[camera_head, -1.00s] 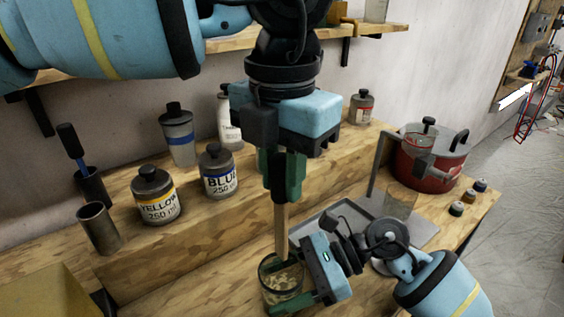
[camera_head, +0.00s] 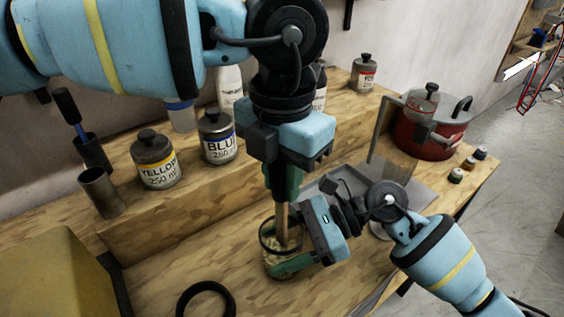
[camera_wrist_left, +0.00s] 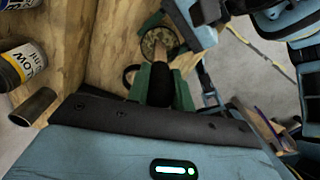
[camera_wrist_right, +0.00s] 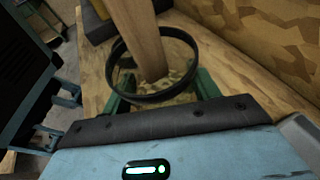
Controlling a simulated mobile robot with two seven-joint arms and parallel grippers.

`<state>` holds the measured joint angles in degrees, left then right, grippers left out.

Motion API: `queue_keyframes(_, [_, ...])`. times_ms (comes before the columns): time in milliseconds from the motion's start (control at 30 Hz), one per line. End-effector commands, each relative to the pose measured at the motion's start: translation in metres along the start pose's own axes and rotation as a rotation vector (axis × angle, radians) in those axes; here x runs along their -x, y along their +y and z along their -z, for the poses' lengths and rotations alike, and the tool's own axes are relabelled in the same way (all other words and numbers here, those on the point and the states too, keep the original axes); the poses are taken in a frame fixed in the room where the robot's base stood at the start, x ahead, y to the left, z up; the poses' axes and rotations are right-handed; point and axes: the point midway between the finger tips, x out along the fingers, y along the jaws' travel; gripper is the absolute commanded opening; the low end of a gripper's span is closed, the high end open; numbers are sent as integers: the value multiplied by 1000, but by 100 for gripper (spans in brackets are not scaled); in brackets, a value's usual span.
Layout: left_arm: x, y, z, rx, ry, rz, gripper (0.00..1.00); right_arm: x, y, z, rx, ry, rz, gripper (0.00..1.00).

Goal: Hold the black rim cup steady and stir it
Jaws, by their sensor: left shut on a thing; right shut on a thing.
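The black rim cup (camera_head: 264,240) stands on the wooden bench, see-through with pale speckled contents. My right gripper (camera_head: 291,264) is shut around it from the right; its green fingers flank the cup in the right wrist view (camera_wrist_right: 162,96). My left gripper (camera_head: 283,185) is above the cup, pointing down, shut on a wooden stir stick (camera_head: 282,222). The stick stands slightly tilted with its lower end inside the cup, among the contents. In the right wrist view the stick (camera_wrist_right: 143,38) passes through the black rim (camera_wrist_right: 113,72). The left wrist view shows the cup (camera_wrist_left: 160,42) beyond the left fingers.
A yellow-label can (camera_head: 156,165) and a blue-label can (camera_head: 217,138) stand on the raised step behind. A metal tube (camera_head: 100,192) is at left, a black ring (camera_head: 205,301) at the front. A grey tray (camera_head: 410,182) and red pot (camera_head: 430,125) are at right.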

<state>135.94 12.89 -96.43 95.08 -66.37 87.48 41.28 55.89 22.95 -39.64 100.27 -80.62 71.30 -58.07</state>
Motion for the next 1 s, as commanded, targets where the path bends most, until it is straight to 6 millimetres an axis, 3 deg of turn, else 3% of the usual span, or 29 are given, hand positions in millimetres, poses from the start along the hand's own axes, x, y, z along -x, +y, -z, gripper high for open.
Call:
queue_keyframes(700, [-49,0,0,1,1,1,2,0,0,0,1,-1,0,31])
queue_keyframes(1000, [-61,0,0,0,0,1,2,0,0,0,1,0,0,31])
